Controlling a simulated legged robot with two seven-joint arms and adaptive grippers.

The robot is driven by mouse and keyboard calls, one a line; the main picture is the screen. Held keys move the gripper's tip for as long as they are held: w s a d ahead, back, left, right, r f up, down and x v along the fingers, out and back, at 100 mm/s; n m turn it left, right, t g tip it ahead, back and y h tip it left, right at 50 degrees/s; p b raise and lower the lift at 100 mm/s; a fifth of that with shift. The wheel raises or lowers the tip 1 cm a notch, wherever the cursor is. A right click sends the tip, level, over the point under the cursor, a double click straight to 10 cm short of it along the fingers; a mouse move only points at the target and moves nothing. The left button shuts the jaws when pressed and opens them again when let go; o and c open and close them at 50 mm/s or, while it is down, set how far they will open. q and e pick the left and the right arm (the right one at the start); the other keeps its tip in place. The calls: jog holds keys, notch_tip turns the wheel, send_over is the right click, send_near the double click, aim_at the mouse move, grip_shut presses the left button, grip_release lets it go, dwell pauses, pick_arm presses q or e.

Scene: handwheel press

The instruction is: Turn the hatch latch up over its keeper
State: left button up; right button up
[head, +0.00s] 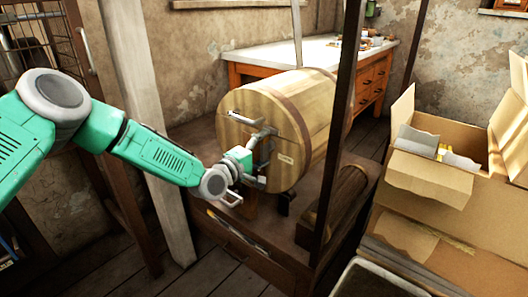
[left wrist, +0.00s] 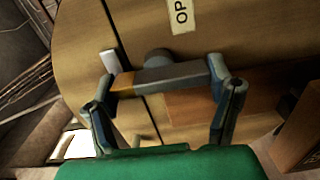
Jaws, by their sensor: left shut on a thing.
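The hatch is in the flat wooden front of a barrel (head: 245,100) in the head view. In the left wrist view a dark seam runs across the wood. The latch (left wrist: 172,76) is a grey bar with an orange-brown end, lying across the seam beside a round grey knob. My left gripper (left wrist: 165,85) is shut on the latch, one finger at each end of the bar. In the head view my left gripper (head: 262,156) is at the barrel's front, hiding most of the latch. I cannot make out the keeper for certain. My right gripper is not in view.
A label reading "OP" (left wrist: 181,14) is cut off at the top of the wrist view. A dark post (head: 342,110) stands right of the barrel. Open cardboard boxes (head: 430,180) are at the right. A workbench (head: 300,53) stands behind.

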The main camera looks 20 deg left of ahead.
pick_arm(q)
jog(key=shift+a+f+n, duration=0.1)
jog(key=shift+a+n, duration=0.15)
jog(key=shift+n, duration=0.05)
jog(key=o, duration=1.1)
jog(key=shift+w+f, duration=0.1)
jog(key=v, duration=1.2)
